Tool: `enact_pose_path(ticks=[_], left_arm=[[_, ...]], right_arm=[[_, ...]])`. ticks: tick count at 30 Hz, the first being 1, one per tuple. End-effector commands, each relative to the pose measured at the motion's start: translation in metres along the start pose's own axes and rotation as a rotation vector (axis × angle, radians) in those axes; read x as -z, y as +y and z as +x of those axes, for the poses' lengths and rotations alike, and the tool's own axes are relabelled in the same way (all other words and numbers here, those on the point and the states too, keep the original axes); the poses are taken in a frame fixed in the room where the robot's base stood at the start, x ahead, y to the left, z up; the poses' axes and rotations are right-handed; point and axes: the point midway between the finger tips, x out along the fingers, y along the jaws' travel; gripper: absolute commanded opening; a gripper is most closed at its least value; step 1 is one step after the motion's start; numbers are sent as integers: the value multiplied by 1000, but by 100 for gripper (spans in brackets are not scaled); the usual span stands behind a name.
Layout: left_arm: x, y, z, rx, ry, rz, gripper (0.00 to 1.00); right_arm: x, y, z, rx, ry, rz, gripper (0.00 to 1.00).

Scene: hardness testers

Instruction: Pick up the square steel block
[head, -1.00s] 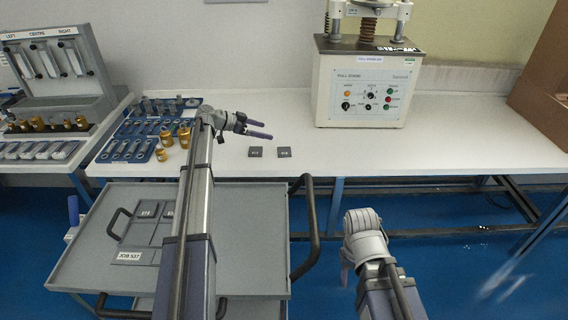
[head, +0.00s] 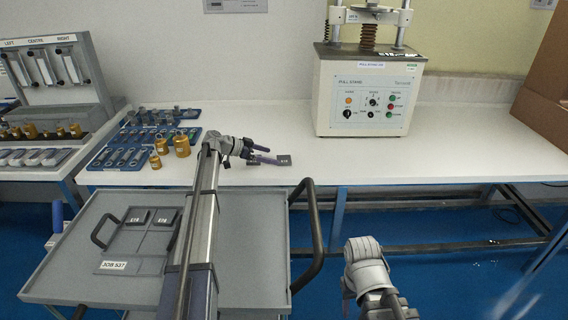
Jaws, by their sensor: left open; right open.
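A dark square block (head: 284,160) with a pale label lies flat on the white bench. My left gripper (head: 268,158) is open, its dark fingers low over the bench just left of this block. Its fingers cover the spot where a second dark block lay; I cannot tell whether that block is between them. Two more dark labelled blocks, a left one (head: 138,216) and a right one (head: 165,217), sit in a holder on the grey trolley. My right gripper (head: 347,294) is open and empty, over the floor in front of the bench.
The pull stand (head: 368,95) stands at the back of the bench. Gold cylinders (head: 181,146) and blue trays of parts (head: 122,157) lie left of my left gripper. The trolley (head: 240,240) with a black handle is below my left arm. The bench's right half is clear.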

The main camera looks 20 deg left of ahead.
Motion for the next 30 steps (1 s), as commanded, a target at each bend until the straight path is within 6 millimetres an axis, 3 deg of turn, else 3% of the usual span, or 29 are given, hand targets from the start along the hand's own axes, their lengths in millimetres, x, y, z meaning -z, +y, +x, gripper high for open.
enact_pose_path(ticks=[5, 12, 20, 30], left_arm=[[-1, 0, 12, -1, 0, 1, 100], [-1, 1, 46, -1, 0, 1, 100], [2, 2, 51, 0, 0, 0, 100], [2, 1, 51, 0, 0, 1, 64]], right_arm=[[0, -1, 6, 0, 0, 0, 50], [1, -2, 23, 0, 0, 0, 50], [1, -2, 23, 0, 0, 0, 50], [1, -2, 23, 0, 0, 0, 50]])
